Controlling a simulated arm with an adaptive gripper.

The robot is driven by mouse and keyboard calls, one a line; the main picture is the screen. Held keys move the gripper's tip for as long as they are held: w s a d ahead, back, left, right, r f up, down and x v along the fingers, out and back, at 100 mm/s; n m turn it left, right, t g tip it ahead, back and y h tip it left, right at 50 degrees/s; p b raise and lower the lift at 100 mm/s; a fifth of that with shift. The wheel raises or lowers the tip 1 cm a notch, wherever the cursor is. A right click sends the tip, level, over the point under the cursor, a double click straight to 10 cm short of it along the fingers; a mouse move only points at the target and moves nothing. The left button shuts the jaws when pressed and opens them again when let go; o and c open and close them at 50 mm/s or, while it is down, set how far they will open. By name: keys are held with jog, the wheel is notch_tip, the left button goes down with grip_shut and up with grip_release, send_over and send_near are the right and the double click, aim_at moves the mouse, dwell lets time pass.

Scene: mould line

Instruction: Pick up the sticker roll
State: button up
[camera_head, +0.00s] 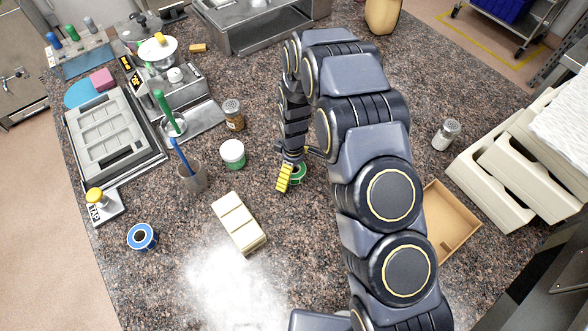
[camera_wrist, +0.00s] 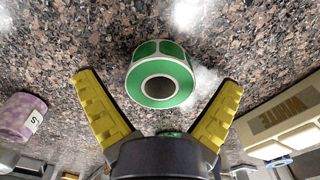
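The sticker roll (camera_wrist: 160,63), a green and white ring with a dark open core, sits on the speckled counter in the wrist view. It lies between my gripper's two yellow fingertips (camera_wrist: 158,82), with a visible gap on each side. My gripper is spread open and holds nothing. In the head view, my gripper (camera_head: 285,177) is low over the middle of the counter, and the green roll (camera_head: 299,173) shows beside it, partly hidden. I cannot tell how far the fingertips are from it in depth.
A white-green jar (camera_head: 233,154) and a pale ribbed block (camera_head: 239,223) stand left of my gripper. A blue roll (camera_head: 142,237) lies farther left. A cardboard tray (camera_head: 451,222) is at right. In the wrist view, a purple roll (camera_wrist: 22,117) is at the left.

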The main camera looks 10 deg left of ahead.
jog(key=c, duration=1)
jog(key=shift+r, duration=0.1)
jog(key=shift+r, duration=0.2)
jog(key=r, duration=0.3)
jog(key=shift+s+d+r, duration=0.1)
jog(key=shift+s+r, duration=0.15)
jog(key=s+d+r, duration=0.2)
jog(key=s+r, duration=0.2)
jog(key=s, duration=0.2)
jog(key=s+d+r, duration=0.3)
jog(key=s+r, duration=0.2)
jog(key=s, duration=0.1)
jog(key=shift+s+d, duration=0.15)
jog(key=shift+d, duration=0.15)
